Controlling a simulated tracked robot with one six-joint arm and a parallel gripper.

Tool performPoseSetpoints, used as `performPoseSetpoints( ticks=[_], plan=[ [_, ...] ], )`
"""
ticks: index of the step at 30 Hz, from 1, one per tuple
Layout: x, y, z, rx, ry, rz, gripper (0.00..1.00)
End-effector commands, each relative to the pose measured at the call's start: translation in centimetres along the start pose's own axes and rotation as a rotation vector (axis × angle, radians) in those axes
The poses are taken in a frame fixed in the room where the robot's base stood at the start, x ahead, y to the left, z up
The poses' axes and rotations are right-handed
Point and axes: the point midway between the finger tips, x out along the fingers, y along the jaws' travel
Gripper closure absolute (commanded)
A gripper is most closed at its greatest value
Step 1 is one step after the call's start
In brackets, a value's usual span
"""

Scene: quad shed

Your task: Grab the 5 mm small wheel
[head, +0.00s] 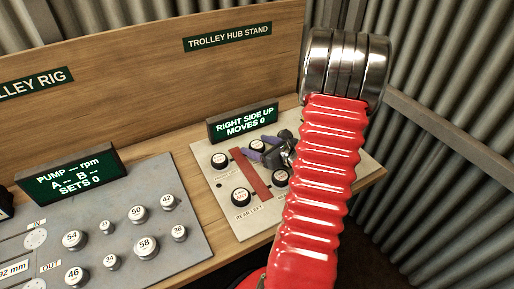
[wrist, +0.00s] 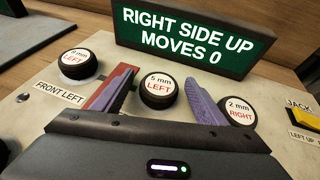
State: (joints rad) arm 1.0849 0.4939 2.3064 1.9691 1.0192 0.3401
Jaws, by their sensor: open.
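The 5 mm small wheel (wrist: 159,88) is black with a white face reading "5 mm LEFT". In the wrist view it sits on the panel between the tips of my open gripper (wrist: 158,79). One purple finger is on each side of it, and I see a gap at the right finger; contact cannot be told. In the head view the wheel (head: 257,145) is at the back of the stand panel, with my gripper (head: 259,149) at it. Nothing appears gripped.
A 9 mm left wheel (wrist: 79,64) is on the left and a 2 mm right wheel (wrist: 237,112) on the right. The display (wrist: 185,35) reading "RIGHT SIDE UP MOVES 0" stands close behind. A red bar (head: 250,173) lies across the panel. A yellow jack button (wrist: 298,115) is far right.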

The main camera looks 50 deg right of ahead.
Motion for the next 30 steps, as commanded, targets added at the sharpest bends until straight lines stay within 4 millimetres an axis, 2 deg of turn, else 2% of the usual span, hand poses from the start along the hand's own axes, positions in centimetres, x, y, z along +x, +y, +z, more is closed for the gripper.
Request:
performPoseSetpoints(
  ticks=[6,24,30],
  plan=[
    [-0.02,0.0,0.0,0.0,0.0,0.0,0.35],
    [-0.02,-0.01,0.0,0.0,0.0,0.0,0.78],
    [-0.02,-0.01,0.01,0.0,0.0,0.0,0.79]
  ],
)
